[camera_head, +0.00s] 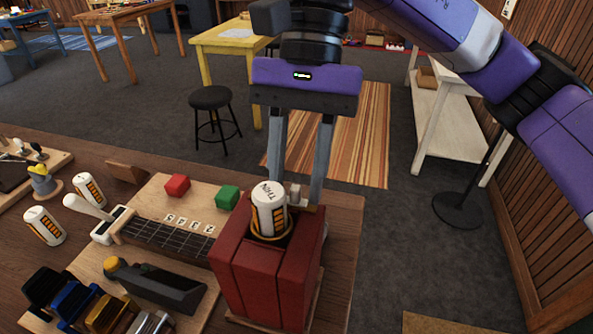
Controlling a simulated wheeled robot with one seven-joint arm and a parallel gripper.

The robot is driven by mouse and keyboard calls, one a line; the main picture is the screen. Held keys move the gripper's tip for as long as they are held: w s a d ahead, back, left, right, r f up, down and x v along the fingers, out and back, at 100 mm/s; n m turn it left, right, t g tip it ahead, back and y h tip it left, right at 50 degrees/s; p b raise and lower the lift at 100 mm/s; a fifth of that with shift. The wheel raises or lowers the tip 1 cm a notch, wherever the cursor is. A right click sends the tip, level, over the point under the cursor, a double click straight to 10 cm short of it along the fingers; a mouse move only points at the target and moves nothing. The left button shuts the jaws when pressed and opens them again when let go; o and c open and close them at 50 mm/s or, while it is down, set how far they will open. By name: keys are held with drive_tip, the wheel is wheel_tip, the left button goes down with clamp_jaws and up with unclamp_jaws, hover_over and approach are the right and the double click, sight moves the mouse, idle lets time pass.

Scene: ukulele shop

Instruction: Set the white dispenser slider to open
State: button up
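A red dispenser box (268,272) stands at the front right of the wooden workbench, with a white canister marked "THIN" (269,209) upright in a yellow ring on its top. A small pale knob (295,194) shows behind the canister at the box's back edge; it may be the slider, and its setting cannot be made out. My gripper (296,196) points down behind the canister. Its two grey fingers are apart, one on each side of the knob, with gaps visible. The left fingertip is partly hidden by the canister.
Two more white canisters (44,226) stand farther left. A black stool (211,98) and striped rug (365,130) are beyond the bench.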

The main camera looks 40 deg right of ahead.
clamp_jaws()
idle(1.4)
